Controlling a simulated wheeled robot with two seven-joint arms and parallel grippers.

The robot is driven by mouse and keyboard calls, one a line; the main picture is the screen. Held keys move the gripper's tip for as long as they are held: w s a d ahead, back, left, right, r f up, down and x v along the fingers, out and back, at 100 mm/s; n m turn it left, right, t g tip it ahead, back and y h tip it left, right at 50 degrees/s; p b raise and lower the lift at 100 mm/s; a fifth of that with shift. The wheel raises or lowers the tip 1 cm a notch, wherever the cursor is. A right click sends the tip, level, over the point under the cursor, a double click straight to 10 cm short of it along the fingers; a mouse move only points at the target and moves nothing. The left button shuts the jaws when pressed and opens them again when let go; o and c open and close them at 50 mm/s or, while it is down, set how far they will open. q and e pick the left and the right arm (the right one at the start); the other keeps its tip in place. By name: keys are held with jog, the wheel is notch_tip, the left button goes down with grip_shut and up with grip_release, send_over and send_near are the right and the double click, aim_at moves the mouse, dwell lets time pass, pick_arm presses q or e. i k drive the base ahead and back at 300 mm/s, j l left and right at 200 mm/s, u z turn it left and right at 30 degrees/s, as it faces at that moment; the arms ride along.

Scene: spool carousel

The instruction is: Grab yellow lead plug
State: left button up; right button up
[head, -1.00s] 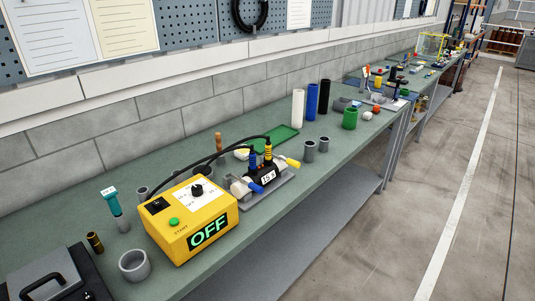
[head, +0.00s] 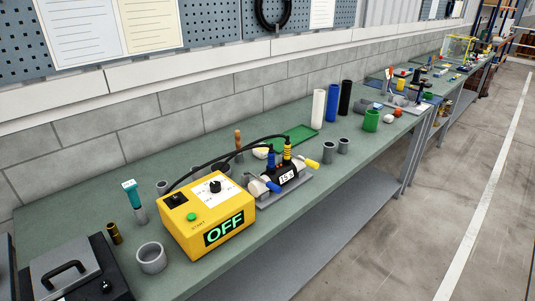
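The yellow lead plug (head: 287,150) stands upright on top of the black fitting with a "15" display (head: 287,177), a black cable running from its top. The blue lead plug (head: 271,159) stands upright just left of it. Both cables run back to the yellow control box (head: 207,218), which reads OFF and has a green button. The fitting lies on a grey stand (head: 295,191) between grey pipe parts, with a blue handle (head: 272,187) and a yellow handle (head: 312,163). Neither of my grippers is in view.
A green tray (head: 298,135) lies behind the fitting. White, blue and black cylinders (head: 333,104) stand farther back. Grey cups (head: 329,147) stand right of the fitting, and another grey cup (head: 151,258) is left of the box. A dark case (head: 75,272) sits at near left.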

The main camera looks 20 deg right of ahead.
aim_at(286, 145)
jog(key=i+l+u, duration=0.25)
jog(key=l, duration=0.15)
jog(key=l+u, duration=0.3)
jog(key=l, duration=0.15)
jog(key=i+l+u, duration=0.1)
jog(key=l+u, duration=0.15)
jog(key=l, duration=0.2)
